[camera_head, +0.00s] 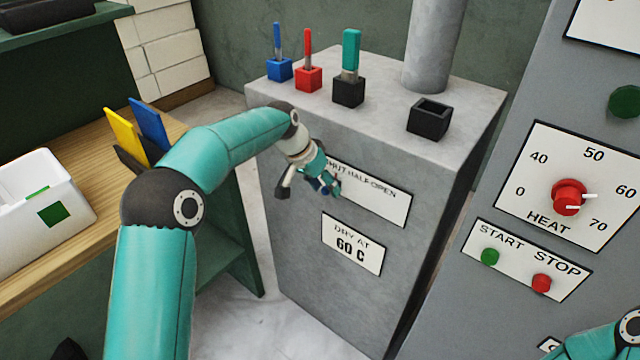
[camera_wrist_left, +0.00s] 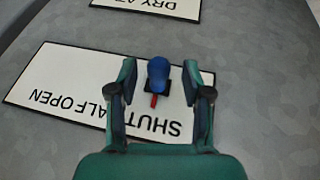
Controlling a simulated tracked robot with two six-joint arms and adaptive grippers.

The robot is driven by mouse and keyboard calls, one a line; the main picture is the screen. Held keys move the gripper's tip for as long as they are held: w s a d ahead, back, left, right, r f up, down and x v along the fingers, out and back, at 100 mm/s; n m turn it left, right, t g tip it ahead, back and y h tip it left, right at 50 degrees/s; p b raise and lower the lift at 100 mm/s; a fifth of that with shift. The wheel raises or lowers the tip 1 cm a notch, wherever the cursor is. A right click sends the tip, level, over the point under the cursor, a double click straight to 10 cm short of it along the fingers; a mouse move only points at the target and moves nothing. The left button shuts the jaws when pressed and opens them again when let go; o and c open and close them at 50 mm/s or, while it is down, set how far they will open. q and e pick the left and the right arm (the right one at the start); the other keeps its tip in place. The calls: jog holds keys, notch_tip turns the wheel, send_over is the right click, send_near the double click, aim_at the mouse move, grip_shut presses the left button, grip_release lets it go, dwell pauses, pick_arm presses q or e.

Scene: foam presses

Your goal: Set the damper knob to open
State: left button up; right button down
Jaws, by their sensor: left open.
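The damper knob (camera_wrist_left: 158,75) is blue with a red pointer (camera_wrist_left: 154,100), on the white plate (camera_wrist_left: 70,85) lettered SHUT, HALF and OPEN. In the left wrist view the lettering is upside down and the pointer is toward the word SHUT. My left gripper (camera_wrist_left: 159,78) is open, one finger on each side of the knob, with gaps visible between fingers and knob. In the head view my left gripper (camera_head: 312,180) is at the front of the grey cabinet (camera_head: 300,255), covering the plate's left end and most of the knob. My right gripper is out of view.
A plate reading DRY AT 60 C (camera_head: 352,244) is below the knob plate. Blue, red and teal-handled tools stand in holders on the cabinet top, beside an empty black holder (camera_head: 430,118) and a grey pipe (camera_head: 433,45). A panel with a red heat dial (camera_head: 568,198) stands right.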

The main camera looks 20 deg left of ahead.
pick_arm(q)
jog(key=shift+c, duration=0.4)
grip_shut()
jog(key=shift+s+d, duration=0.1)
jog(key=shift+d, duration=0.2)
jog(key=b, duration=0.3)
send_near(369, 209)
jog(key=d+f, duration=0.1)
jog(key=s+d+f, duration=0.1)
jog(key=d+f, duration=0.1)
jog(key=f, duration=0.1)
jog(key=shift+s+d, duration=0.3)
jog(key=shift+s, duration=0.05)
jog(key=shift+o, duration=0.4)
grip_release()
